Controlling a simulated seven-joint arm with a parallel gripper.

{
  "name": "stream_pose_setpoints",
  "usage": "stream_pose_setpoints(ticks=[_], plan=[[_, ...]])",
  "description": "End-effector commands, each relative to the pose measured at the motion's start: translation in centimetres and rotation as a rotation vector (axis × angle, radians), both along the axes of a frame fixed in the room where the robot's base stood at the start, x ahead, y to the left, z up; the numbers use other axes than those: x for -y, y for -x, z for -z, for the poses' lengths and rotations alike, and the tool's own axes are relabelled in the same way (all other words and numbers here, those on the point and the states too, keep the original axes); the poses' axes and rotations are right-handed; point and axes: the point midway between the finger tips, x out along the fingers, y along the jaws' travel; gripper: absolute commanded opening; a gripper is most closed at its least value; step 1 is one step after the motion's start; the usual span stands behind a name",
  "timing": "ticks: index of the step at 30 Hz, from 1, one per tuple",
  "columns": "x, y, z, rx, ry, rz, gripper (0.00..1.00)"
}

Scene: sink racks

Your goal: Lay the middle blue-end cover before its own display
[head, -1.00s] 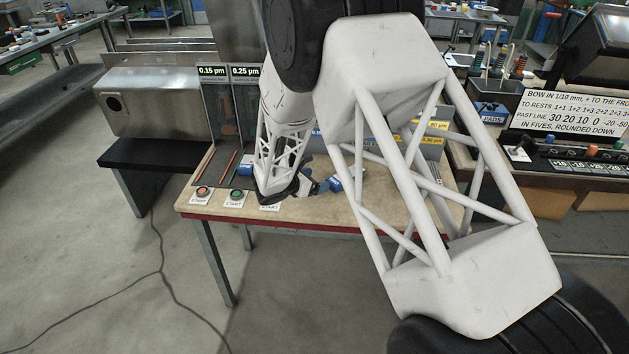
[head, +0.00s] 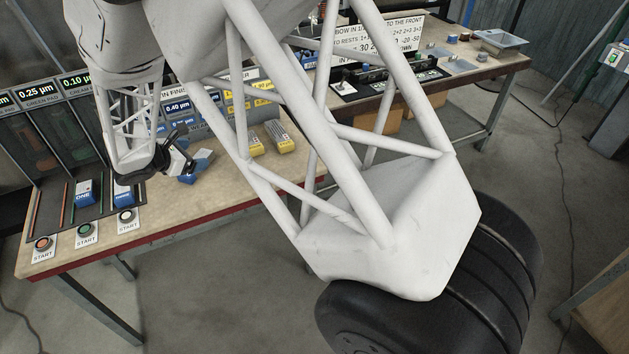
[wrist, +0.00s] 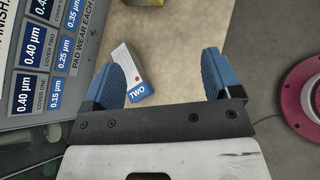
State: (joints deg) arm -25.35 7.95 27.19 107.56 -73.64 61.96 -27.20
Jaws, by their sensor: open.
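In the wrist view, a cover with a blue end marked TWO (wrist: 138,88) and a pale body lies on the tabletop. It is beside the inner face of the left finger, within the gap. My gripper (wrist: 163,75) is open with nothing held, its blue-padded fingers either side of bare table and the cover. Contact with the cover cannot be told. In the head view my gripper (head: 196,167) hangs low over the bench. The display panel (wrist: 30,60), at left in the wrist view, carries blue readouts labelled COVER ONE and COVER TWO. One blue readout shows 0.40 µm (head: 177,106).
Blue blocks, one marked ONE (head: 85,192) and another (head: 123,193), sit by the pad lanes behind START buttons (head: 85,230). Yellow-ended pieces (head: 280,136) lie right of my gripper. A magenta round object (wrist: 302,95) is right in the wrist view. The bench front (head: 210,205) is clear.

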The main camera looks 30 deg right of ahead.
Motion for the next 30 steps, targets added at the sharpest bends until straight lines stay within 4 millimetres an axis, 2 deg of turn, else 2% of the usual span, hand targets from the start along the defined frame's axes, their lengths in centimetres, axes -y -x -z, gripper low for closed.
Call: stream_pose_setpoints(ticks=[1,3,15,24,30], plan=[[1.4,0.9,-1.4,0.017,-0.035,0.047,0.84],[2.9,2.2,-2.9,0.036,-0.084,0.110,0.84],[10.6,11.0,-10.1,0.163,-0.362,0.470,0.84],[14.5,18.3,-14.1,0.266,-0.571,0.733,0.84],[16.2,23.4,-15.9,0.334,-0.710,0.907,0.84]])
